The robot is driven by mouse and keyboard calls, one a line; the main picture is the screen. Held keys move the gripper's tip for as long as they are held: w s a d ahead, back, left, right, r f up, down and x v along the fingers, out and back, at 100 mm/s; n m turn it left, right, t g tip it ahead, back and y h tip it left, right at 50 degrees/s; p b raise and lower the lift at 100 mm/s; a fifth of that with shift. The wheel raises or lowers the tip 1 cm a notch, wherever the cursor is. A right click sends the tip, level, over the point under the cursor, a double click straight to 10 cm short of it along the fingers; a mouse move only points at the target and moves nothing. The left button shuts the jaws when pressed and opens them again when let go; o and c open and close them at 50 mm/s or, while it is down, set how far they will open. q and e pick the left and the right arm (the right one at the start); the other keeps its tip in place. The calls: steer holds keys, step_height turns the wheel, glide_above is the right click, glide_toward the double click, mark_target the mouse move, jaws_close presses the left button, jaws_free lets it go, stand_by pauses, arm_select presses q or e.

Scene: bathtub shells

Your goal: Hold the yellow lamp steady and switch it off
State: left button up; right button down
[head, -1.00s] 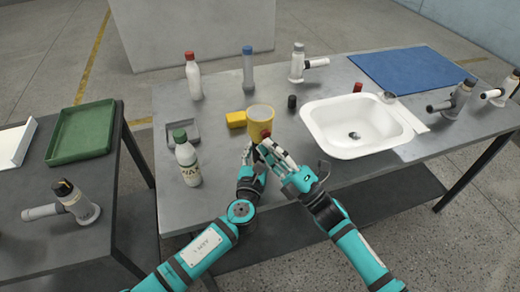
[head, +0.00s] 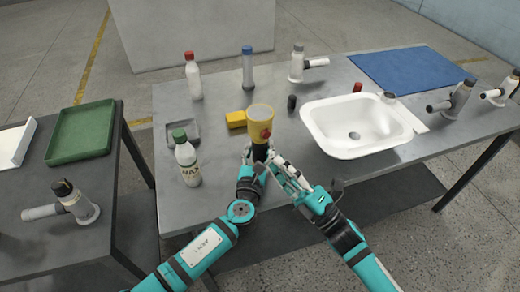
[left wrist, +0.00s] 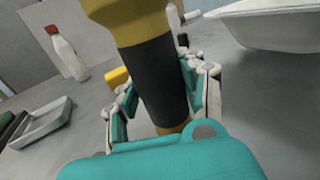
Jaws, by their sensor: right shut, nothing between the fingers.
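The yellow lamp (head: 259,122) stands upright near the table's front edge, its wide yellow head up and a red button (head: 266,133) on the head's near side. Its black handle (left wrist: 158,80) fills the middle of the left wrist view. My left gripper (head: 248,156) is shut around the handle, with a finger pad on each side. My right gripper (head: 274,158) is shut and empty, just below and right of the lamp's head, apart from the button. I cannot tell from the pale lamp top whether it is lit.
A yellow block (head: 236,119), a green-capped bottle (head: 187,160) and a grey tray (head: 183,131) are left of the lamp. A small black cylinder (head: 292,102) and a white basin (head: 320,128) are to its right. Bottles stand behind.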

arm_select(q)
steer(key=o, duration=0.6)
steer(key=shift+c, duration=0.2)
steer(key=shift+s, duration=0.1)
